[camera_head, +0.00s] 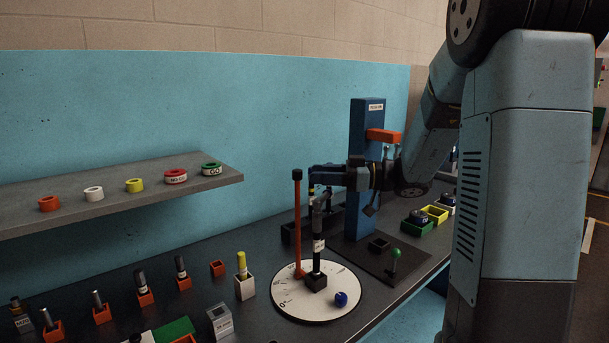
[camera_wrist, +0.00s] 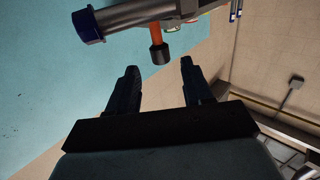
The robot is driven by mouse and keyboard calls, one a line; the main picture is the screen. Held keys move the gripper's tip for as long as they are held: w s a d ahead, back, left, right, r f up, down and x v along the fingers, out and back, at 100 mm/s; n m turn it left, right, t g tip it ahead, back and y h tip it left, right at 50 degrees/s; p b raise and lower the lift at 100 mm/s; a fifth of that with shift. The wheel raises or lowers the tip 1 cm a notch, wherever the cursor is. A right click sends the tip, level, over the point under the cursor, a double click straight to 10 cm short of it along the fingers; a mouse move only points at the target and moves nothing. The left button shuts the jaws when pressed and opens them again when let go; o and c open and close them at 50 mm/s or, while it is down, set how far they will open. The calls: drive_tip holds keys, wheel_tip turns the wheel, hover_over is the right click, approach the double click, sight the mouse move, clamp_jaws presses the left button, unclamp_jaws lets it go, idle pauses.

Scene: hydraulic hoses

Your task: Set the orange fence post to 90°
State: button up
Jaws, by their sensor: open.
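The orange fence post (camera_head: 297,228) stands upright near the back left edge of a white round dial (camera_head: 282,302) with angle marks. It has a black cap, and the capped end shows in the wrist view (camera_wrist: 157,42). A dark post with a white label (camera_head: 318,243) stands near the dial's middle. A blue knob (camera_head: 340,299) is on the dial's front right. My gripper (camera_head: 314,180) is above the dial, to the right of the fence post's top. In the wrist view its fingers (camera_wrist: 159,66) are apart, with the cap beyond the tips.
A grey cylinder with a blue end (camera_wrist: 140,14) crosses the top of the wrist view. A blue column (camera_head: 364,210) stands right of the dial, near a green-knobbed lever (camera_head: 394,254). A shelf (camera_head: 110,203) with coloured rings is at left. Small holders and blocks crowd the bench's left side.

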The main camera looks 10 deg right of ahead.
drive_tip(key=v, duration=0.7)
drive_tip(key=shift+d, duration=0.35)
drive_tip(key=s+a+f+m+g+h, duration=0.2)
drive_tip(key=s+a+m+g+h, duration=0.4)
drive_tip(key=s, duration=0.7)
drive_tip(key=s+d+m+t+h, duration=0.5)
drive_tip(key=s+m+h, duration=0.3)
drive_tip(key=s+h, duration=0.2)
drive_tip(key=shift+s+m+t+h, duration=0.4)
drive_tip(key=shift+t+h, duration=0.3)
drive_tip(key=shift+t, duration=0.1)
drive_tip(key=shift+f, duration=0.1)
idle(0.6)
drive_tip(key=shift+c, duration=0.2)
idle(0.5)
